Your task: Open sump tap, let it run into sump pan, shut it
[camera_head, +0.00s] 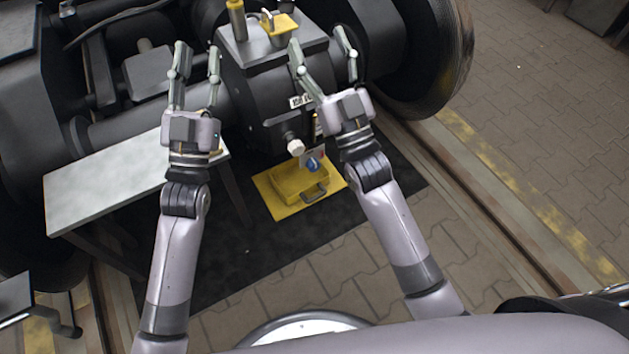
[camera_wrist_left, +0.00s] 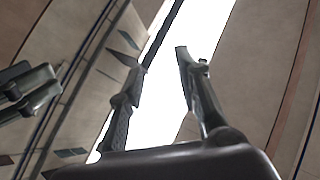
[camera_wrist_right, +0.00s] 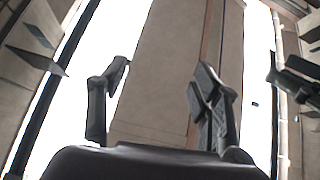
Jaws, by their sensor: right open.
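The black gearbox-like housing (camera_head: 265,105) stands at the middle of the head view. A pale round knob or spout (camera_head: 295,147) sticks out from its lower front; I cannot tell if it is the sump tap. A small blue-and-white part (camera_head: 314,164) shows just below right of it. The yellow sump pan (camera_head: 299,185), with a dark handle, lies on the dark mat below. My left gripper (camera_head: 197,50) is open and empty, left of the housing. My right gripper (camera_head: 321,42) is open and empty, over the housing's right side. Both wrist views show spread fingers with nothing between them.
A pale-topped bench (camera_head: 110,190) stands at left. A large wheel (camera_head: 440,60) is at the right, above a rail (camera_head: 480,225). Paving at lower right is clear.

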